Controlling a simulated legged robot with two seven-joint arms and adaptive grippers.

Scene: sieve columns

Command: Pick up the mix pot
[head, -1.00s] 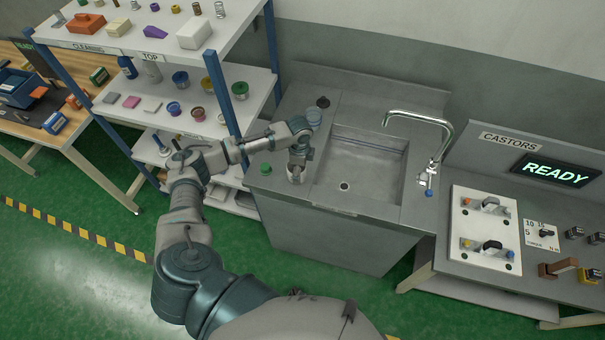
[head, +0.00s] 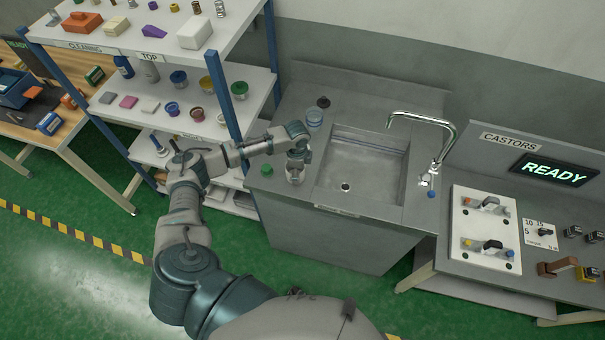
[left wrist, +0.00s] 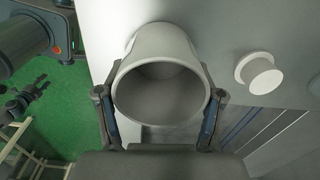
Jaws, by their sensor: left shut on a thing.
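The mix pot shows as a plain pale grey, round, open-mouthed vessel (left wrist: 160,88) filling the middle of the left wrist view. It looks empty inside. My left gripper (left wrist: 160,112) has a finger on each side of it and is shut on it. In the head view the pot (head: 295,177) is small and partly hidden under my left gripper (head: 298,160), at the counter left of the sink. I cannot tell whether its base touches the counter.
A green-topped item (head: 267,170) stands just left of the pot. A bluish clear cup (head: 314,117) and a dark round item (head: 323,102) are behind. The sink (head: 362,165) with its tap (head: 425,125) lies right. A shelf rack (head: 240,90) stands left.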

